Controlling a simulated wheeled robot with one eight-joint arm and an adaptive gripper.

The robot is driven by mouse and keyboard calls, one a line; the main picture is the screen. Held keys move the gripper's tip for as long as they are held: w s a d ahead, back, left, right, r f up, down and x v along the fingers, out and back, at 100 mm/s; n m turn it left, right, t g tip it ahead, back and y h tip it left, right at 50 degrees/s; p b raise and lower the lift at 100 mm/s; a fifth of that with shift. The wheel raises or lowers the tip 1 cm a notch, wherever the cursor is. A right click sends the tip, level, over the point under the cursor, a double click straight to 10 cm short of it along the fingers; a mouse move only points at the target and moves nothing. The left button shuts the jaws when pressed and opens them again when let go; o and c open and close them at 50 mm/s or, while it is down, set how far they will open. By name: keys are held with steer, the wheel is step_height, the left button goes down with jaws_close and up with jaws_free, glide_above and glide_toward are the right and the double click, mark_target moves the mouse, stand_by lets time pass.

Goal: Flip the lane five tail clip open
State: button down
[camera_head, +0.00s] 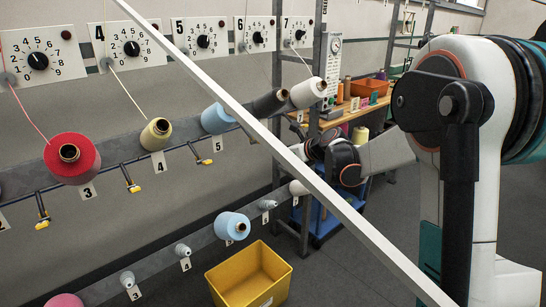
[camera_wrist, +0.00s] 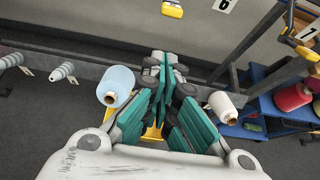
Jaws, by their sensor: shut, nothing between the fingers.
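On the upper rail, a small black clip with a yellow end (camera_head: 205,162) hangs just left of the 5 label (camera_head: 218,145); its open or closed state is too small to tell. The light blue cone (camera_head: 217,119) sits above it. In the wrist view a yellow clip end (camera_wrist: 172,9) shows at the top edge, left of a 6 label (camera_wrist: 224,4); I cannot tell its lane. My gripper (camera_wrist: 163,62) is shut and empty, apart from that clip, above the lower rail. In the head view my gripper (camera_head: 314,149) is partly hidden behind the white diagonal bar.
A white diagonal bar (camera_head: 250,121) crosses the head view. Other yellow-ended clips (camera_head: 133,188) hang along the upper rail. The lower rail carries a blue cone (camera_head: 232,226) and a white cone (camera_wrist: 222,106). A yellow bin (camera_head: 250,276) stands below. A blue cart (camera_wrist: 262,105) stands right.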

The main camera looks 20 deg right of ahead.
steer(key=shift+r+p+v, duration=0.2)
steer(key=shift+v, duration=0.8)
steer(key=shift+r+p+v, duration=0.15)
steer(key=shift+r+v, duration=0.05)
steer(key=shift+v, duration=0.75)
steer(key=shift+w+a, duration=0.15)
steer(key=s+a+r+n+g+h, duration=0.15)
steer(key=s+a+n, duration=0.25)
steer(key=s+n, duration=0.55)
steer(key=s+a+r+n+g+h, duration=0.15)
steer(key=s+a+n, duration=0.25)
steer(key=s+n, duration=0.55)
steer(key=s+d+f+n+h, duration=0.1)
steer(key=s+f+n, duration=0.2)
steer(key=s, duration=0.7)
steer(key=s+d+f+n+h+b, duration=0.1)
steer(key=s+f+n, duration=0.2)
steer(key=s+n, duration=0.5)
steer(key=shift+s+d+n+g+h, duration=0.25)
steer(key=shift+s+n+g+h, duration=0.05)
steer(key=shift+s, duration=1.35)
